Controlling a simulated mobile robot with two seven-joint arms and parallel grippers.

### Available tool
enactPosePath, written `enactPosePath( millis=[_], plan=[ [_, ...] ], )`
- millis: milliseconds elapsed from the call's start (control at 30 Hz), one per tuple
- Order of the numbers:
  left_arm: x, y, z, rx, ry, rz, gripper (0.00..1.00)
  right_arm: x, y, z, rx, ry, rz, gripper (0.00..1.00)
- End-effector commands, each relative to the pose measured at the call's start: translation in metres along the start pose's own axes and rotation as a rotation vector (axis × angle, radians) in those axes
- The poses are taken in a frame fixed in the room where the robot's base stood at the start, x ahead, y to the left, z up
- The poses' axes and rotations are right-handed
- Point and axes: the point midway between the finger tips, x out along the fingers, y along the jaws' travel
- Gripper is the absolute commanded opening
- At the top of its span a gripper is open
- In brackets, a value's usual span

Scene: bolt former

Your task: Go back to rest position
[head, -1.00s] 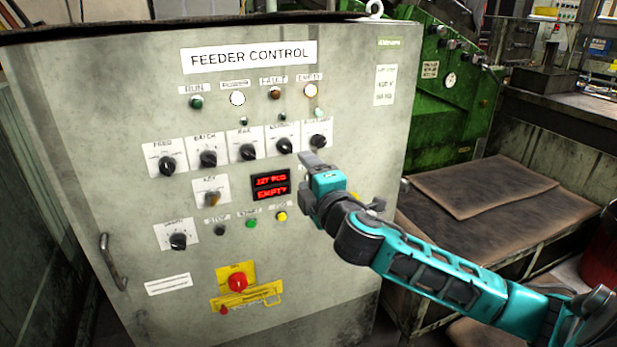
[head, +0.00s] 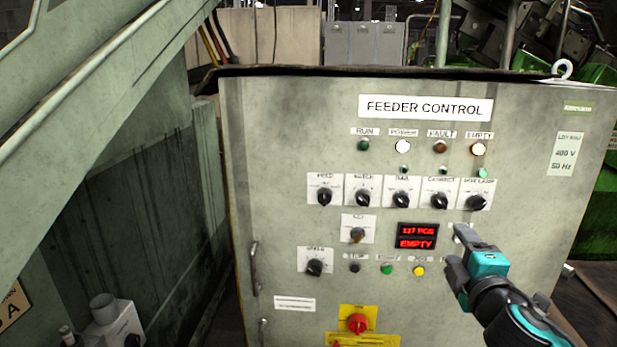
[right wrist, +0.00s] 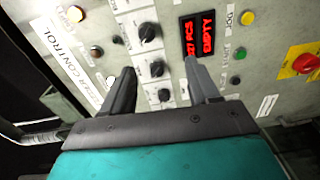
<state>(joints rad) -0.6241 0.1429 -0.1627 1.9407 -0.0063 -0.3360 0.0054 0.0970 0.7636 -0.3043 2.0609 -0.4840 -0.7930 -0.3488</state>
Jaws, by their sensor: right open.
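My right gripper (head: 458,254) is in front of the lower right part of the grey feeder control cabinet (head: 260,130). In the right wrist view its two dark fingers (right wrist: 160,88) are apart with nothing between them. Behind them are black rotary knobs and the red display (right wrist: 197,38), which reads "EMPTY"; it also shows in the head view (head: 417,236). I cannot tell from these views whether the fingers touch the panel. My left gripper is not in view.
A red rotary switch (head: 357,323) on a yellow plate is low on the cabinet. A handle (head: 254,268) is on its left edge. A sloping grey beam (head: 90,110) and a small grey box (head: 115,325) are at the left. Green machinery (head: 600,215) is at the right.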

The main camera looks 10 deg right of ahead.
Motion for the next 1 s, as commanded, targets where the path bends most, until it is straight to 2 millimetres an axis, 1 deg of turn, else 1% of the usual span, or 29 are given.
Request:
enactPosePath(
  millis=[33,67,100,167,200,267,300,367,400,500,600,700,800,1000],
  plan=[
    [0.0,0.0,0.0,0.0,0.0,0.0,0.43,-0.005,-0.023,-0.006,0.051,0.015,-0.05,0.6],
    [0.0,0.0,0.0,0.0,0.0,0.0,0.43,-0.01,-0.038,-0.01,0.091,0.026,-0.083,0.6],
    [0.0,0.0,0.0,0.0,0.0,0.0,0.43,-0.017,-0.061,-0.016,0.155,0.041,-0.135,0.6],
    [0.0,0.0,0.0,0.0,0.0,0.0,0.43,-0.034,-0.1,-0.028,0.275,0.062,-0.225,0.6],
    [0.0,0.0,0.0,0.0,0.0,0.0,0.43,-0.048,-0.127,-0.037,0.366,0.07,-0.288,0.6],
    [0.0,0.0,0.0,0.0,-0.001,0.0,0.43,-0.072,-0.165,-0.049,0.512,0.071,-0.381,0.6],
    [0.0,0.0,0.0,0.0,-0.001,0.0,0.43,-0.09,-0.189,-0.057,0.614,0.065,-0.44,0.6],
    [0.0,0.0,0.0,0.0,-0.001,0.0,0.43,-0.118,-0.22,-0.068,0.766,0.043,-0.519,0.6],
    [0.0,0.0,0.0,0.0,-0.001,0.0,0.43,-0.137,-0.239,-0.074,0.864,0.022,-0.566,0.6],
    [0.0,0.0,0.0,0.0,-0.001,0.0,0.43,-0.178,-0.271,-0.085,1.077,-0.04,-0.646,0.6],
    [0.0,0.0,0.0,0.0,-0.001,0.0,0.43,-0.207,-0.291,-0.092,1.225,-0.1,-0.69,0.6],
    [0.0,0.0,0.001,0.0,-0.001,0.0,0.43,-0.222,-0.3,-0.094,1.305,-0.136,-0.706,0.6],
    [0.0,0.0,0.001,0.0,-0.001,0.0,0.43,-0.227,-0.302,-0.095,1.334,-0.147,-0.71,0.6],
    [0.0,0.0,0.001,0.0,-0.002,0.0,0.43,-0.227,-0.302,-0.095,1.331,-0.147,-0.71,0.6]
  ],
)
